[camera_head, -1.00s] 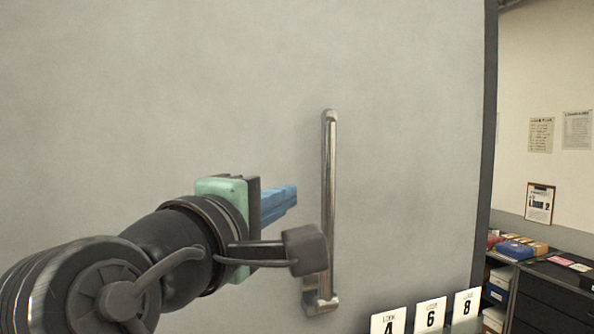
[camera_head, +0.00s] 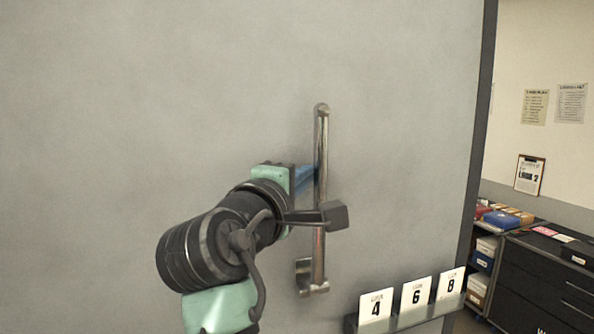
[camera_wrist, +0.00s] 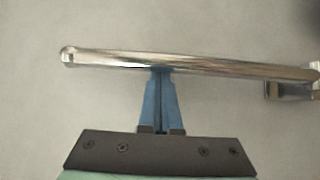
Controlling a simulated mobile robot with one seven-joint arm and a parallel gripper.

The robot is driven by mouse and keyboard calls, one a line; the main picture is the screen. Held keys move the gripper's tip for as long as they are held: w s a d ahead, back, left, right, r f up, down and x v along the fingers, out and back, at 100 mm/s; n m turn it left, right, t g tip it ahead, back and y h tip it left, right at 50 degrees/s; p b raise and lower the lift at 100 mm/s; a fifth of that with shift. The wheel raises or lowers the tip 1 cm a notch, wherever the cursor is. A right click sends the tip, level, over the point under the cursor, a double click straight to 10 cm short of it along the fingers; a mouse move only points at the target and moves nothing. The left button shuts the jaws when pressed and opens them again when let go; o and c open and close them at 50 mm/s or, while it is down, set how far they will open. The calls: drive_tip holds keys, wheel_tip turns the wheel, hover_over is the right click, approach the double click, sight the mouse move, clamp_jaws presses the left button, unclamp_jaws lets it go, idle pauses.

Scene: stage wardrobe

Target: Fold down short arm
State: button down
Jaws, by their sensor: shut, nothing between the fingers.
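The short arm is a shiny metal bar (camera_head: 321,140) standing upright on a grey panel, with a hooked bracket (camera_head: 305,275) at its lower end. In the wrist view the bar (camera_wrist: 210,65) runs across the picture, its rounded free end at the left and the bracket (camera_wrist: 290,90) at the right edge. My gripper (camera_head: 309,178) is beside the bar's left side, around its middle height. Its blue fingers (camera_wrist: 161,80) are together and empty, with their tips at the bar's near edge. Whether they touch it cannot be told; the very tips are partly hidden.
The grey panel (camera_head: 120,100) fills most of the view and is bare around the bar. A small ledge (camera_head: 400,318) with number cards (camera_head: 416,293) is at the lower right. Beyond the panel's right edge are dark drawers (camera_head: 550,280) and a wall with papers.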

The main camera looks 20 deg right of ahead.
idle(0.4)
drive_tip(key=s+f+m+t+h+b, duration=0.1)
drive_tip(key=s+f+m+h+b, duration=0.25)
drive_tip(key=s+b, duration=0.6)
drive_tip(key=s+f+m+t+h+b, duration=0.15)
drive_tip(key=s+m+h+b, duration=0.3)
drive_tip(key=b, duration=0.95)
drive_tip(key=s+f+m+g+h+b, duration=0.2)
drive_tip(key=f+m+g+b, duration=0.3)
drive_tip(key=b, duration=0.5)
drive_tip(key=s+f+m+g+h+b, duration=0.3)
drive_tip(key=f+m+g+h+b, duration=0.2)
drive_tip(key=f+m+b, duration=0.2)
drive_tip(key=shift+s+d+f+m+h+b, duration=0.35)
drive_tip(key=shift+m+b, duration=0.65)
drive_tip(key=shift+b, duration=1.2)
drive_tip(key=shift+f, duration=0.2)
